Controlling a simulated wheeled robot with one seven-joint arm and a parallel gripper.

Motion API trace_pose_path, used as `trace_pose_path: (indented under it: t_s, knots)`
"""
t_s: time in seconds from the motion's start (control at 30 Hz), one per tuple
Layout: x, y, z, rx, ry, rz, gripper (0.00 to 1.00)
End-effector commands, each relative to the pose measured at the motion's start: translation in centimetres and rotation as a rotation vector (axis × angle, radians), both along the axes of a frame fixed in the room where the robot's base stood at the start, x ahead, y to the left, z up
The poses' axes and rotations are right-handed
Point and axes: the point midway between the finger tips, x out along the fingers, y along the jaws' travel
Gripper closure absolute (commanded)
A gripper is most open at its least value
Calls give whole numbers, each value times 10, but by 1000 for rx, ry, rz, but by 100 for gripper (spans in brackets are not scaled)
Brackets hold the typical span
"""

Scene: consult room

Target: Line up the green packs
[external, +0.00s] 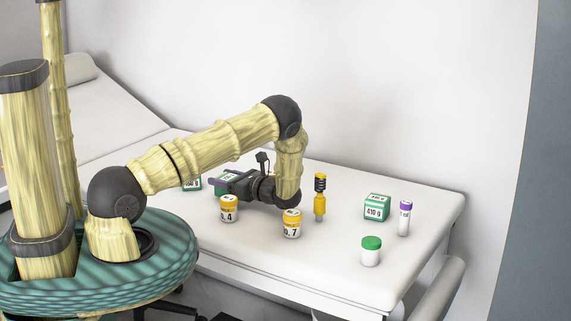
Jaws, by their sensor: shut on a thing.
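A green and white pack (377,207) marked 410 g stands toward the right of the white table. A second green pack (192,184) stands at the left, its upper part hidden behind my arm. My gripper (222,184) reaches left, low over the table, and is shut on a third green pack (226,177). Its fingers cover most of that pack. I cannot tell whether the held pack touches the table.
A yellow dropper-like bottle (320,198), a green-capped jar (371,251) and a purple-capped tube (404,218) stand to the right. The white table (330,268) is bare at its front.

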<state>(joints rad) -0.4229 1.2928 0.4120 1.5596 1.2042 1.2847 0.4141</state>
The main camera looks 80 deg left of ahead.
Motion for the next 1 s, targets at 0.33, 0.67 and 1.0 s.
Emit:
trace_pose_path:
  t_s: [0.33, 0.67, 1.0]
  knots:
    - [0, 0, -6, 1, 0, 0, 75]
    - [0, 0, -11, 1, 0, 0, 75]
    - [0, 0, -10, 0, 0, 0, 20]
